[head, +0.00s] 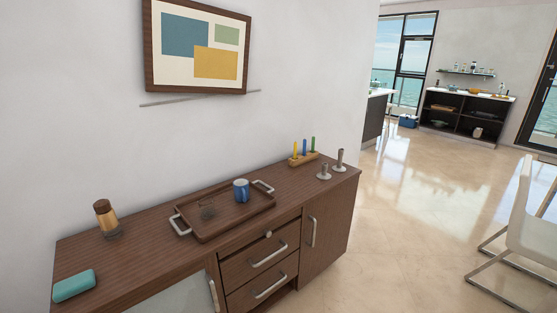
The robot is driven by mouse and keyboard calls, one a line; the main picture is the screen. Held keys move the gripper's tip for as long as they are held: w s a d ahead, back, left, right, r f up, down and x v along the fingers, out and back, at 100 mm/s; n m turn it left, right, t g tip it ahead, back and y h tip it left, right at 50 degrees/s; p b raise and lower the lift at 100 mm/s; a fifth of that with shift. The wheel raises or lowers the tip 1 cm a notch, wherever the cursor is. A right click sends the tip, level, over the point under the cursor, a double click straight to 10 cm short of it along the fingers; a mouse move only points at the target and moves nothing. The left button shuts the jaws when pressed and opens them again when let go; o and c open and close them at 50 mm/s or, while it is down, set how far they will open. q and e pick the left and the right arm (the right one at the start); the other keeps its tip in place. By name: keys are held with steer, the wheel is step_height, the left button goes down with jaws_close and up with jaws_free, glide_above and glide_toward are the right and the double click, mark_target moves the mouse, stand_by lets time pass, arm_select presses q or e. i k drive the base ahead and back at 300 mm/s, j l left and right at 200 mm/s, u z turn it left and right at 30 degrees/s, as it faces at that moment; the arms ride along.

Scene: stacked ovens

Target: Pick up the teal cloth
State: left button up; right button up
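A teal, rounded, folded-looking item (74,285), which matches the teal cloth, lies flat at the near left end of the brown wooden sideboard (150,270). Nothing covers it. Neither of my grippers is in the head view, so where they are relative to the cloth does not show.
A brown and gold jar (105,218) stands behind the cloth. A tray (223,223) with metal handles holds a blue mug (241,190) and a small glass-like item. Candles in a wooden holder (304,159) and two grey holders (332,166) stand farther right. Open floor (400,230) lies right.

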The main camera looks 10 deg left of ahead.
mark_target(65, 290)
steer(key=u, duration=1.9)
steer(key=z, duration=3.75)
steer(key=u, duration=3.75)
steer(key=i+j, duration=0.4)
steer(key=i, duration=0.1)
